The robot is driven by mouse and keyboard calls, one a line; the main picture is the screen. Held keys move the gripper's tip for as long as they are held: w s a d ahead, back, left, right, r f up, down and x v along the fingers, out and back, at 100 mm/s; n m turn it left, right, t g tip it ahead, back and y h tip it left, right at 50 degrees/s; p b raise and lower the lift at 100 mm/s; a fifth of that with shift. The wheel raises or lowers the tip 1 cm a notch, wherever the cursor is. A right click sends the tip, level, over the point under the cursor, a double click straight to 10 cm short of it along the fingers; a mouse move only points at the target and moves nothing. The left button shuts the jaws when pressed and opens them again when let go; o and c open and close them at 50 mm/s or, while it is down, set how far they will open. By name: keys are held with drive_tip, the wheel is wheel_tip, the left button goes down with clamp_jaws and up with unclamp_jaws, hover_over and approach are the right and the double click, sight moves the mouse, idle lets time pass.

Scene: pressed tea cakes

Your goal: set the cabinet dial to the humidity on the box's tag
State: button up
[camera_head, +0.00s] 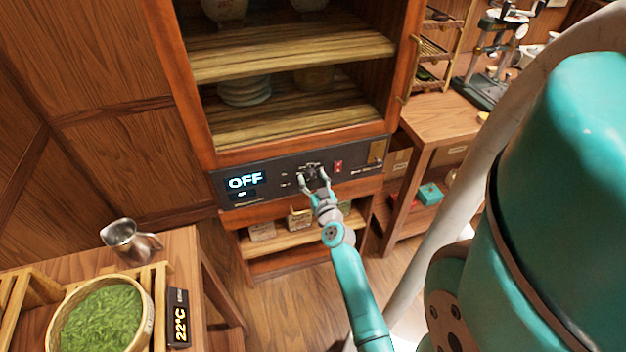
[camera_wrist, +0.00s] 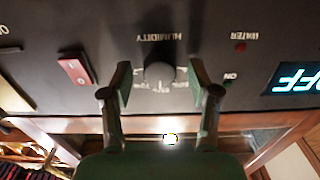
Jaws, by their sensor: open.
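The cabinet (camera_head: 187,100) has a dark control panel with a lit display (camera_head: 245,181) reading OFF. The black humidity dial (camera_wrist: 160,74) sits under a HUMIDITY label, upside down in the wrist view. My gripper (camera_wrist: 160,84) is open, one finger on each side of the dial; I cannot tell whether they touch it. In the head view my gripper (camera_head: 312,176) is at the panel's middle and partly hides the dial. Small boxes with pale fronts, one at the left (camera_head: 262,231) and one in the middle (camera_head: 299,218), stand below the panel; their writing is unreadable.
A red rocker switch (camera_head: 338,166) is close to the right of the dial. A table at lower left holds a metal pitcher (camera_head: 130,241), a basket of green leaves (camera_head: 101,316) and a 22°C display (camera_head: 179,318). A wooden side table (camera_head: 446,118) stands at right.

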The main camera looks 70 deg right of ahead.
drive_tip(key=c, duration=1.2)
drive_tip(key=shift+o, duration=0.2)
drive_tip(key=shift+m, duration=0.4)
drive_tip(key=m, duration=0.2)
drive_tip(key=shift+m, duration=2.5)
drive_tip(key=o, duration=1.2)
drive_tip(key=shift+c, duration=0.2)
drive_tip(key=shift+a, duration=0.1)
